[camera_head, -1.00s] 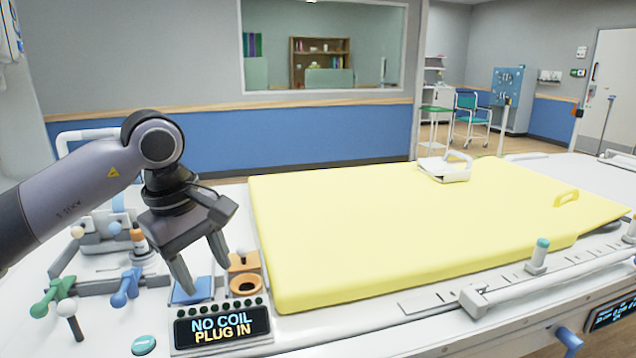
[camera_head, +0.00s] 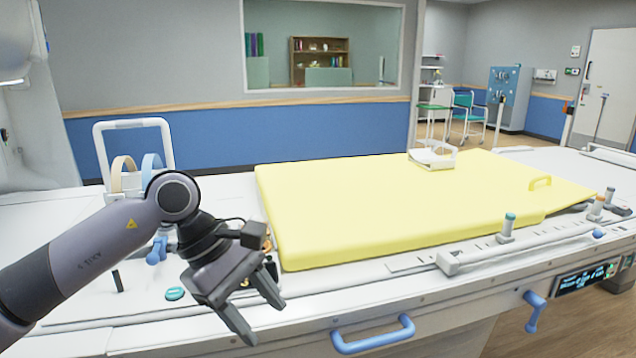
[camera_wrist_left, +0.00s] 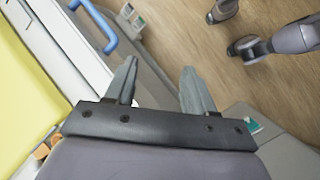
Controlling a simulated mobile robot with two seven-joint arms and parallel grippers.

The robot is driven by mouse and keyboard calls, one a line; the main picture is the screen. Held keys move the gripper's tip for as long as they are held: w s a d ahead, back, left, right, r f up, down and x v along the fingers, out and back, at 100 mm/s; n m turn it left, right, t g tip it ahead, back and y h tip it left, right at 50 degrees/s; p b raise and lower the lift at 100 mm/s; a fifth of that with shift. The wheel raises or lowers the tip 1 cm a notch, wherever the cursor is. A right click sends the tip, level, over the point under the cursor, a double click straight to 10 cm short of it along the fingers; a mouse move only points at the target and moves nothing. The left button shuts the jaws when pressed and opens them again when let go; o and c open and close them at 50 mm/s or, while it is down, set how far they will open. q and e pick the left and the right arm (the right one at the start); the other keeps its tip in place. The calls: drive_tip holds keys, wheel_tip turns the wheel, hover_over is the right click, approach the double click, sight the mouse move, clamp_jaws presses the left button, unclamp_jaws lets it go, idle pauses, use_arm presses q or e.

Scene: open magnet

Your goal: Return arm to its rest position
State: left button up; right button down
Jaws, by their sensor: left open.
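My left gripper (camera_head: 262,315) is open and empty in the head view. It hangs in front of the near edge of the white patient table (camera_head: 215,332), fingers pointing down and to the right. In the left wrist view its two fingers (camera_wrist_left: 160,88) are spread apart with nothing between them, over the table's side and the wooden floor. My right gripper is not in either view.
A yellow pad (camera_head: 390,205) lies on the table. A blue handle (camera_head: 373,335) sticks out from the table's front side, right of the gripper. A white frame (camera_head: 133,123) with rings stands at the left. Open floor (camera_head: 580,325) lies at the right.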

use_arm(q)
drive_tip(key=s+d+r+n+h+p, duration=0.1)
drive_tip(key=s+d+n+h, duration=0.2)
drive_tip(key=d+n+h, duration=0.3)
drive_tip(key=s+d+r+n+h, duration=0.1)
drive_tip(key=s+d+n+h, duration=0.35)
drive_tip(key=n+h, duration=0.3)
drive_tip(key=w+a+f+n+t+y+p, duration=0.15)
drive_tip(key=a+f+n+t+y, duration=0.35)
drive_tip(key=n, duration=0.6)
drive_tip(key=w+a+f+n+t+y, duration=0.1)
drive_tip(key=w+a+f+n+t, duration=0.15)
drive_tip(key=n+t, duration=0.6)
drive_tip(key=w+a+f+n+t+y, duration=0.1)
drive_tip(key=a+f+n+t+y, duration=0.3)
drive_tip(key=n, duration=0.8)
drive_tip(key=s+a+f+n+g+y, duration=0.3)
drive_tip(key=s+a+f+n, duration=0.2)
drive_tip(key=f, duration=0.5)
drive_tip(key=s+a+f+n+g+y+p, duration=0.1)
drive_tip(key=s+a+f+n+g+y, duration=0.2)
drive_tip(key=s+a+f+n, duration=0.3)
drive_tip(key=s+f+n+y, duration=0.1)
drive_tip(key=s+f+n, duration=0.1)
drive_tip(key=s+f, duration=0.2)
drive_tip(key=shift+s+n, duration=0.35)
drive_tip(key=shift+n, duration=0.05)
